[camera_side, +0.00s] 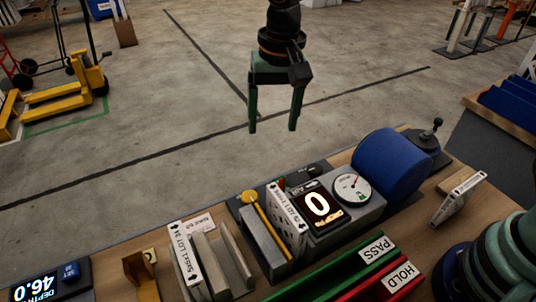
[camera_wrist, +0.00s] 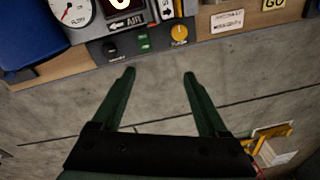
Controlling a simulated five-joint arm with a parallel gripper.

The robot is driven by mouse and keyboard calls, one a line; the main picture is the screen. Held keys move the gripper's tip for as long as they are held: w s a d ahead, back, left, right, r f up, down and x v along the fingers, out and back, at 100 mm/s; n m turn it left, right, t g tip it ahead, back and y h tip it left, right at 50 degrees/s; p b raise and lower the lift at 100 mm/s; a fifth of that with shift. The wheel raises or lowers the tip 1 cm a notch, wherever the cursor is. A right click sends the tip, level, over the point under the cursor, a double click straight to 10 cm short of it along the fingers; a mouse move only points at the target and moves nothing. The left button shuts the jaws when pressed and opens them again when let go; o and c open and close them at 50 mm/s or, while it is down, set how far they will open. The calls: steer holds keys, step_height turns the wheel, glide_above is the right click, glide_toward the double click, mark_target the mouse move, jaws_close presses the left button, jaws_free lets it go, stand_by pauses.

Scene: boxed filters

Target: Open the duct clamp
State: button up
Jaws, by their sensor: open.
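A grey test rig stands on the bench, with a yellow lever (camera_side: 259,216) at its left end that looks like the duct clamp's handle. Its round yellow end (camera_wrist: 180,33) shows in the wrist view. The lever lies along the rig top, sloping toward the front; whether the clamp is locked cannot be told. A white filter box (camera_side: 285,222) stands upright in the rig beside the lever; its edge also shows in the wrist view (camera_wrist: 165,9). My gripper (camera_side: 272,129) is open and empty, pointing down well above the rig; its fingers show in the wrist view (camera_wrist: 159,72).
The rig carries a lit "0" display (camera_side: 317,207), a gauge (camera_side: 352,187) and a blue cylinder (camera_side: 391,165). Another filter box (camera_side: 188,262) is at left, another (camera_side: 459,200) at right. Green PASS (camera_side: 330,268) and red HOLD (camera_side: 372,290) rails lie in front. Air around my gripper is clear.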

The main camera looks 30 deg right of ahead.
steer(key=s+d+r+n+t, duration=0.1)
steer(key=s+d+r, duration=0.2)
steer(key=d, duration=0.5)
steer(key=s+d+r+n+t, duration=0.1)
steer(key=s+d+r+t, duration=0.1)
steer(key=d, duration=0.6)
steer(key=shift+v, duration=0.85)
steer(key=shift+s+d, duration=0.1)
steer(key=shift+s, duration=0.05)
